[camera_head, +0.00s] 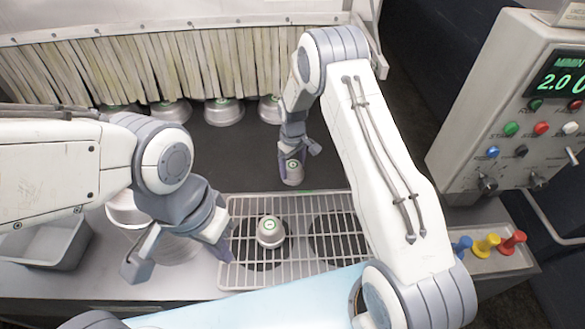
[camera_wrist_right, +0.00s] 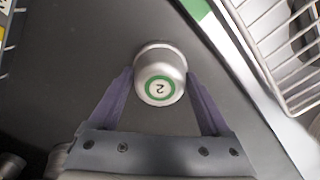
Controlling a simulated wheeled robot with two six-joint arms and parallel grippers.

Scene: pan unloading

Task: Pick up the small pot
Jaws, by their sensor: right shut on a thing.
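A small silver pot with a green-ringed number 2 on top (camera_wrist_right: 160,78) is between the fingers of my right gripper (camera_wrist_right: 160,92), which is shut on it. In the head view this pot (camera_head: 292,174) is over the dark belt, just behind the wire rack; I cannot tell if it touches the belt. My right gripper (camera_head: 292,158) reaches down to it from above. Another small pot with a green ring (camera_head: 270,233) stands on the wire rack (camera_head: 300,205). My left gripper (camera_head: 178,262) is open and empty, left of that pot.
Several metal pots (camera_head: 224,113) stand at the back under a strip curtain (camera_head: 180,68). A control panel (camera_head: 510,100) stands at the right, with coloured pegs (camera_head: 486,245) below it. A grey bin (camera_head: 48,243) is at the left. The belt's middle is mostly clear.

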